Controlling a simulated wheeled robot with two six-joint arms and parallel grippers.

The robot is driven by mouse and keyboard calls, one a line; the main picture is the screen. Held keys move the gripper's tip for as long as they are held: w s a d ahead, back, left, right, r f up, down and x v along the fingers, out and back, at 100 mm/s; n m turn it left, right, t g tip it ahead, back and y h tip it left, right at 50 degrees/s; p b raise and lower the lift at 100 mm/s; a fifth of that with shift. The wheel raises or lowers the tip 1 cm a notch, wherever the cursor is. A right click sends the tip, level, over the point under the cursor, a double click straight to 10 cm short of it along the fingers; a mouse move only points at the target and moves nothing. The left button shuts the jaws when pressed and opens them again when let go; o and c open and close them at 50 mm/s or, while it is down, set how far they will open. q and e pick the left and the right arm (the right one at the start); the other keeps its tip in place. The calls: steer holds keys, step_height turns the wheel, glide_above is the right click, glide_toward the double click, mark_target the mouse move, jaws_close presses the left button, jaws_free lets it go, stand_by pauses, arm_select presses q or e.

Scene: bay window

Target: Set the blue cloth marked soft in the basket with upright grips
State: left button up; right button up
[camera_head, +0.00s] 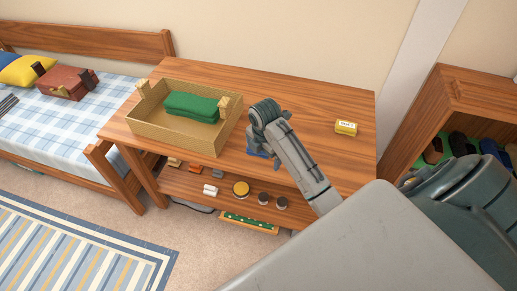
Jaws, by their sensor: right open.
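The wicker basket with upright grips (168,138) stands on the left part of the wooden table. A folded green cloth (192,107) lies inside it. A small blue patch (257,154), likely the blue cloth, shows on the table right of the basket, mostly hidden by my right arm. No marking on it can be read. My right gripper (262,142) points down over it and is open; its fingertips are largely hidden, and I cannot tell whether they touch the cloth. My left gripper is not in view.
A small yellow box with a white label (346,127) sits on the table's right part. The table (320,100) is otherwise clear there. A lower shelf holds jars and small items. A bed (65,118) stands left and a shoe cabinet (455,95) right.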

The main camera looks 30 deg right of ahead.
mark_target(249, 152)
steer(key=w+d+r+n, duration=0.1)
steer(key=w+n, duration=0.1)
steer(key=w+d+r+n+b, duration=0.1)
steer(key=w+n, duration=0.1)
steer(key=w+r+n, duration=0.1)
steer(key=w+n, duration=0.1)
steer(key=w, duration=0.1)
steer(key=shift+d+r+g, duration=0.4)
step_height(249, 152, down, 2)
steer(key=shift+b, duration=1.25)
step_height(249, 152, down, 2)
steer(key=shift+f+p, duration=0.45)
steer(key=shift+f, duration=0.25)
step_height(249, 152, down, 4)
steer(key=shift+f+p, duration=0.1)
steer(key=shift+p, duration=0.2)
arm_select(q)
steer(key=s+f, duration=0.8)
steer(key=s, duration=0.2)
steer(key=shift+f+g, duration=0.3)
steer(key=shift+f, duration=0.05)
arm_select(e)
steer(key=c, duration=1.1)
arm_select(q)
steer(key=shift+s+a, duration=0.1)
